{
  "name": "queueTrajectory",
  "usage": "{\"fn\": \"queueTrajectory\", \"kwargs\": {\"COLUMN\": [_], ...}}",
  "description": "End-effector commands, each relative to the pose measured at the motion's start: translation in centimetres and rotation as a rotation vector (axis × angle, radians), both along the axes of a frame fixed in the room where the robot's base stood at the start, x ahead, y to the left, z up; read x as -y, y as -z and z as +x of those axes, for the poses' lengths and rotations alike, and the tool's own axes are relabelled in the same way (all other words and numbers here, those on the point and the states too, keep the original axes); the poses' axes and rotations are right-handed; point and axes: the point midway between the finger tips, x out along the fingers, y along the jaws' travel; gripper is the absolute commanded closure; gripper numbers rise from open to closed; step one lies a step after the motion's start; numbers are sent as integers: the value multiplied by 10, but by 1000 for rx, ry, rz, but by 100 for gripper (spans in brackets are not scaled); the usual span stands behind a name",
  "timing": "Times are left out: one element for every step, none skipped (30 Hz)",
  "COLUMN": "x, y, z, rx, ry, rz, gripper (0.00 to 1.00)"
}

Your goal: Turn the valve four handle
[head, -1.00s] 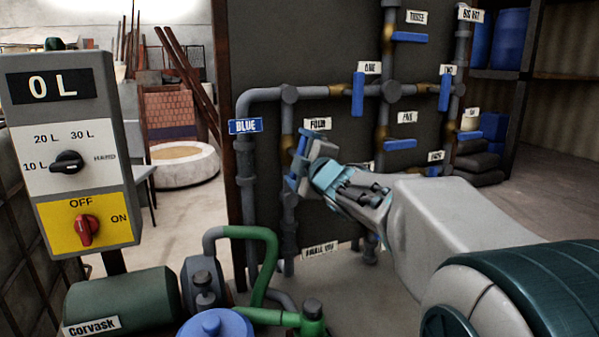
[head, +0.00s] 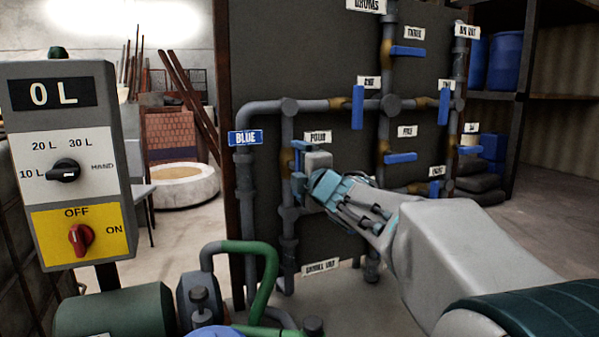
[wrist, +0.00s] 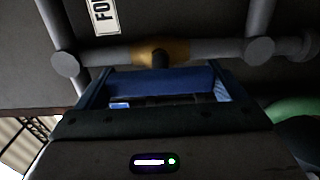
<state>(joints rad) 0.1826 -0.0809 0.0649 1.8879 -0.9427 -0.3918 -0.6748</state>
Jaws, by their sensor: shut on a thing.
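The valve four handle (head: 296,162) is a blue lever on a brass valve, on the grey vertical pipe below the label FOUR (head: 318,137). My gripper (head: 299,168) is shut on it, and its grey and light-blue body hides much of the lever in the head view. In the wrist view, the blue handle (wrist: 160,80) spans the room between my two fingers. The brass valve body (wrist: 160,50) shows just beyond it. In the head view, the lever looks roughly upright, along its pipe.
Other blue valve handles are close by, such as the upright one (head: 358,107) under ONE and the level one (head: 400,158) under FIVE. A control box (head: 70,165) reading 0 L stands at the left. A green hose (head: 265,270) and pump are low in front.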

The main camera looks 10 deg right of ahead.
Motion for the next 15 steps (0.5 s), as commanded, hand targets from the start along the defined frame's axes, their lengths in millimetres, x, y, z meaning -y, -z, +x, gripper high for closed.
{"fn": "queueTrajectory", "kwargs": {"x": [0, 0, 0, 0, 0, 0, 0, 0, 0, 0, 0, 0, 0, 1, 1], "y": [0, 0, 0, 0, 0, 0, 0, 0, 0, 0, 0, 0, 0, 0, 0], "z": [0, 0, 0, 0, 0, 0, 0, 0, 0, 0, 0, -1, -1, -3, -5], "rx": [0, 0, 0, 0, 0, 0, 0, 0, 0, 1, 1, 1, 0, 0, 0], "ry": [-1, -1, -1, -1, -1, -1, -1, 0, 0, 0, 0, 0, 0, 0, 0], "rz": [-5, -5, -5, -5, -5, -4, -4, -4, -3, -3, -3, -3, -2, -2, -2], "gripper": [32, 32, 32, 6, 0, 0, 0, 0, 0, 0, 0, 0, 0, 0, 0]}}
